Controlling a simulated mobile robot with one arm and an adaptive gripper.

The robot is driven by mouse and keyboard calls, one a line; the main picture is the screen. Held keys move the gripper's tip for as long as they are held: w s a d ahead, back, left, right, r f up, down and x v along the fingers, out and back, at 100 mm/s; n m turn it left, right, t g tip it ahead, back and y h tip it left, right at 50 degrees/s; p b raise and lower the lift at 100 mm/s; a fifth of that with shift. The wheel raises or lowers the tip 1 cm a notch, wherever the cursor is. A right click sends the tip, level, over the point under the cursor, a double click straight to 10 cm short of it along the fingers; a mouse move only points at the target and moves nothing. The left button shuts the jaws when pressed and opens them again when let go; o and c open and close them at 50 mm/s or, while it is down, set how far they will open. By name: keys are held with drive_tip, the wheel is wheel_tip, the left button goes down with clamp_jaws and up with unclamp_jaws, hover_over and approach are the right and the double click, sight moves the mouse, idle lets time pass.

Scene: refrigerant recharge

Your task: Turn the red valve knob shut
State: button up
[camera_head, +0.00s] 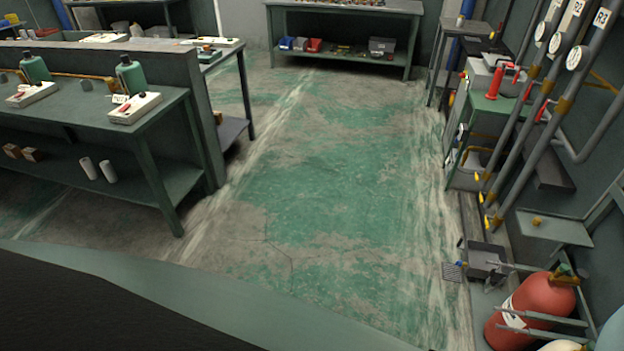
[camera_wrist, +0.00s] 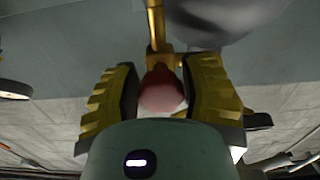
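The red valve knob (camera_wrist: 162,92) shows in the wrist view, at the end of a brass-coloured stem (camera_wrist: 157,30) that comes down from the top of the picture. My gripper (camera_wrist: 161,90) has one yellow-and-black finger on each side of the knob. The knob fills the space between the fingers, and I see no clear gap at either side. The knob's lower part is hidden behind my gripper's body. My gripper does not show in the head view, and I cannot tell there which valve this is.
A green workbench (camera_head: 70,110) is at the left. The floor (camera_head: 330,190) between is clear.

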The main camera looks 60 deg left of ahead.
clamp_jaws()
drive_tip(key=shift+w+b, duration=0.1)
drive_tip(key=shift+b, duration=0.25)
